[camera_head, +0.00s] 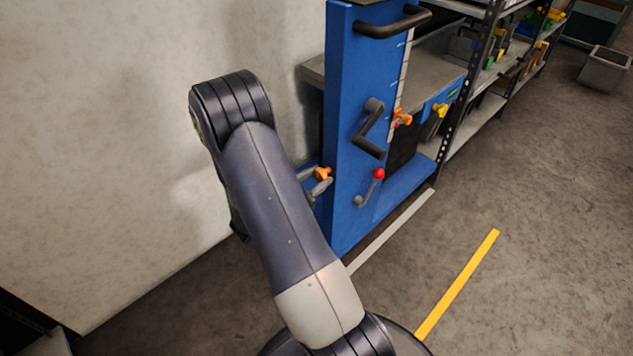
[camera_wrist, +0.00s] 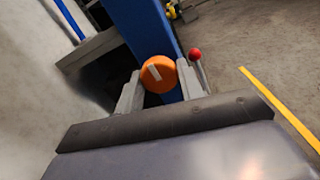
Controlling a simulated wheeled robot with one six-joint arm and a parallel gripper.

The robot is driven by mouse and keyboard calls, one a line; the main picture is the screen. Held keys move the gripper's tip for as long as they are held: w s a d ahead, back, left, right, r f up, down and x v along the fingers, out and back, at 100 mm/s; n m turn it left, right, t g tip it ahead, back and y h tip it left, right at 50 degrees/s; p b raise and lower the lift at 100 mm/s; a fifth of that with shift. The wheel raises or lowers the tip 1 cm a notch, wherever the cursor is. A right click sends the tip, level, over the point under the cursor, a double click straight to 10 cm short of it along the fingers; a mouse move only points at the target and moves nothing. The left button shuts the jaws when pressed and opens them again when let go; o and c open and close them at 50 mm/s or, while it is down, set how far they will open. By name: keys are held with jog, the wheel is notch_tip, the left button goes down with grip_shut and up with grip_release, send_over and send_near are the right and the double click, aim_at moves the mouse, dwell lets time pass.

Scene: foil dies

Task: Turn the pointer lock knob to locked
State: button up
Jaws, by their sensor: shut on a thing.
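An orange knob (camera_wrist: 152,79) with a pale mark line across its round face sits between the two grey fingers of my gripper (camera_wrist: 159,72) in the wrist view. The fingers are shut on it from left and right. In the head view this orange knob (camera_head: 323,172) shows at the left side of the blue machine (camera_head: 347,120), with my gripper (camera_head: 316,180) at it, partly hidden by my arm. The pale line is tilted, upper left to lower right. I cannot read any locked or unlocked marking.
Another orange knob (camera_head: 402,118) sits by the scale strip. A dark crank handle (camera_head: 370,130) and a red-balled lever (camera_head: 379,174) are on the machine's front; the red ball (camera_wrist: 195,54) also shows close right of my gripper. A wall (camera_head: 130,120) stands at left.

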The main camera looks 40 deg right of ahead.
jog(key=shift+m, duration=0.3)
jog(key=o, duration=1)
jog(key=a+p, duration=0.1)
jog(key=a, duration=0.9)
jog(key=shift+s+a+p, duration=0.3)
jog(key=shift+s+a, duration=0.1)
jog(key=d, duration=0.3)
jog(key=d+b, duration=0.1)
jog(key=d, duration=0.7)
jog(key=shift+w+b, duration=0.4)
jog(key=shift+a+p, duration=0.1)
jog(key=shift+p, duration=0.3)
